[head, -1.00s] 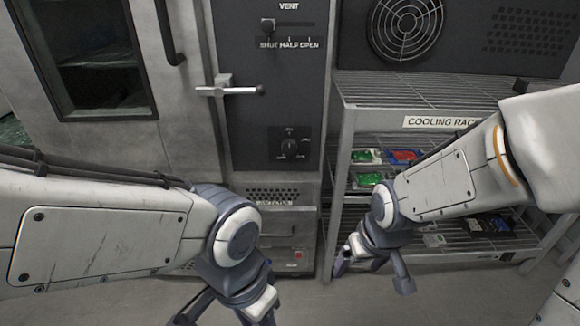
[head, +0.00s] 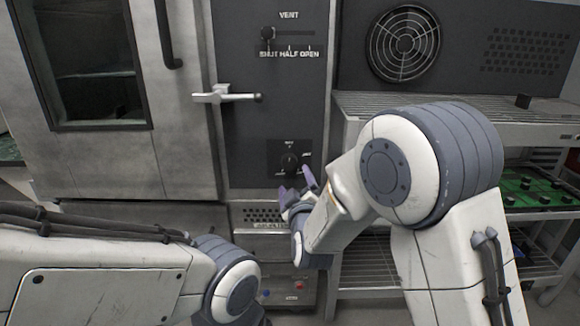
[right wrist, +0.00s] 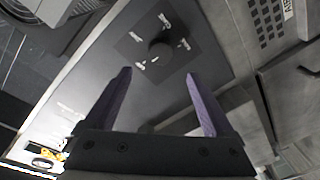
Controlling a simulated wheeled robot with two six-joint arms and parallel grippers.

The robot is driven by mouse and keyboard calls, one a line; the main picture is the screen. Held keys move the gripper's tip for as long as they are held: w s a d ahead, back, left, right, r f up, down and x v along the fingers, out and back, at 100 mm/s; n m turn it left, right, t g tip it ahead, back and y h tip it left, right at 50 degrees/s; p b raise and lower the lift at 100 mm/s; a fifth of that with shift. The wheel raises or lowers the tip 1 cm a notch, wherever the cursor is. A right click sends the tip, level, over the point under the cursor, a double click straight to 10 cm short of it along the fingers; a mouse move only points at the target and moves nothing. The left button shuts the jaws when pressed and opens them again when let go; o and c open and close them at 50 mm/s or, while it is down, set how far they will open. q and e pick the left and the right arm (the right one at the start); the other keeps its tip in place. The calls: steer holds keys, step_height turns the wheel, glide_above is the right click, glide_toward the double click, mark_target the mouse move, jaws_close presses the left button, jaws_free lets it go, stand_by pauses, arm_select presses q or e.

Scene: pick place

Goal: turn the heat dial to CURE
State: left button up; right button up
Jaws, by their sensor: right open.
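The heat dial (head: 290,161) is a round black knob on a dark square plate, low on the oven's grey control panel (head: 262,105). Small white marks surround it, too small to read, and I cannot tell where its pointer stands. My right gripper (head: 295,180) is open and empty just below and in front of the dial. In the right wrist view the dial (right wrist: 161,49) stands beyond the two purple fingertips (right wrist: 158,73), roughly centred between them, with a gap left. My left gripper is out of view; only part of the left arm shows.
A vent slider (head: 267,33) sits higher on the panel. A door handle (head: 226,96) sticks out at the dial's upper left. The wire cooling rack (head: 450,106) stands right of the panel, with green boards (head: 535,188) on a shelf, partly behind my right arm.

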mark_target(289, 164)
steer(key=w, duration=0.3)
steer(key=w+a, duration=0.1)
steer(key=w, duration=0.2)
steer(key=w+b, duration=0.1)
steer(key=w, duration=0.3)
steer(key=shift+a, duration=0.15)
steer(key=shift+c, duration=0.3)
steer(key=c, duration=1.3)
steer(key=shift+f, duration=0.1)
